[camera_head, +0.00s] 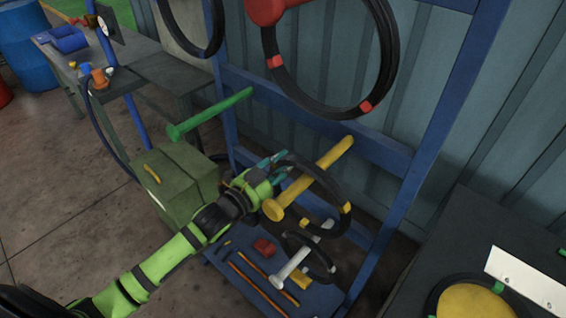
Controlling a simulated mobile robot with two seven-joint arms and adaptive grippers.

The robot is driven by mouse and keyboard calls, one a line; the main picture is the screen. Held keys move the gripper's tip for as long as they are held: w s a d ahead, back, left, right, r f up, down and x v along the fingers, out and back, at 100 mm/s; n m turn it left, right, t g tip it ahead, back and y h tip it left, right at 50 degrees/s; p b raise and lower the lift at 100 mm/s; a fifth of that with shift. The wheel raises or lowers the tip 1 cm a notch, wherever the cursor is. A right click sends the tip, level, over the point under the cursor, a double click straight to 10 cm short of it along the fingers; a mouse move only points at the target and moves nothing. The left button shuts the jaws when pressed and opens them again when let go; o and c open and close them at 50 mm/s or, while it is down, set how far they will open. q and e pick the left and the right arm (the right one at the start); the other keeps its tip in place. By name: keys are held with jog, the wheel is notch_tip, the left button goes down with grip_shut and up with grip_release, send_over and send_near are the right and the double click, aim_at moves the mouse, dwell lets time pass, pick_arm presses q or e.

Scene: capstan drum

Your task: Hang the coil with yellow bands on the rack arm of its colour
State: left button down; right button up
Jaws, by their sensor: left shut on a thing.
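The black coil with yellow bands (347,207) is at the yellow rack arm (322,165), right of the middle of the view. The yellow arm, with its round end towards me, appears to pass through the coil's ring. I cannot tell how far along the arm the coil is, or whether it rests on it. My left gripper (283,168), with teal fingers, is shut on the coil's upper left side, left of the yellow arm. The gripper and the arm hide part of the ring. My right gripper is not in view.
A green rack arm (210,114) is bare at the left. A coil with red bands (366,106) hangs at the red arm (266,10) above. A smaller coil (331,268) is around the white arm (293,264) below. A green box (172,180) stands at the left.

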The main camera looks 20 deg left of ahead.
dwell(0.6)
pick_arm(q)
jog(key=c, duration=0.9)
grip_release()
jog(key=shift+c, duration=0.2)
jog(key=shift+s+f, duration=0.15)
jog(key=shift+f, duration=0.25)
jog(key=v, duration=1.2)
jog(key=shift+r, duration=0.2)
